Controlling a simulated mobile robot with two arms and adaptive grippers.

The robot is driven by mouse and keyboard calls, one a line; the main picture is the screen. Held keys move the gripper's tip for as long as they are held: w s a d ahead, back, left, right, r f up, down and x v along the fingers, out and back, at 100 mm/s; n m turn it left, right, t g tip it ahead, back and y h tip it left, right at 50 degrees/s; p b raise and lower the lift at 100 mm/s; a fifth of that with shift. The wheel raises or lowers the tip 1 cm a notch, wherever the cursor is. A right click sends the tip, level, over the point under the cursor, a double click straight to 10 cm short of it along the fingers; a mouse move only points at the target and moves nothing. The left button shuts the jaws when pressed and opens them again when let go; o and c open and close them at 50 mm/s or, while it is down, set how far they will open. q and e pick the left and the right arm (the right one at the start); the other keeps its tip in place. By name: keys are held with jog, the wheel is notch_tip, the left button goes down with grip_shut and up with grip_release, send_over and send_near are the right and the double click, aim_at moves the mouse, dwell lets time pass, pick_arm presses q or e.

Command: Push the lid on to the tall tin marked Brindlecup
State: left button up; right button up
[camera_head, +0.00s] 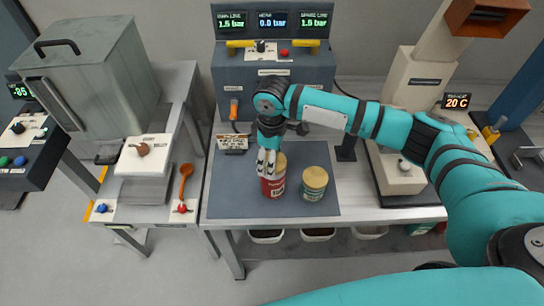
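A red tin (273,188) stands on the dark mat in the middle of the bench, with a tan top (281,161) partly hidden by my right gripper (266,168). My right arm comes in from the right, and its gripper points down at the left side of the red tin's top. Its pale fingers are close together; whether they are shut or touch the tin or its lid is unclear. A second tin (314,183), with a cream top and dark label, stands just to the right. The name on each tin is too small to read. My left gripper is out of view.
The dark mat (228,190) is clear at its left. A grey console (255,85) with gauges stands behind. A pale machine (400,176) stands right, under my arm. Bins (318,235) sit below.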

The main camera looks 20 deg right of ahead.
jog(key=shift+f+p, duration=0.6)
jog(key=shift+p, duration=0.1)
dwell(0.8)
dwell(0.3)
jog(key=o, duration=1)
jog(key=shift+o, duration=0.4)
jog(key=shift+r, duration=0.1)
notch_tip(320, 180, up, 5)
jog(key=p, duration=0.6)
jog(key=shift+r, duration=0.2)
jog(key=shift+r+p, duration=0.75)
jog(key=shift+r, duration=0.5)
jog(key=shift+f, duration=0.1)
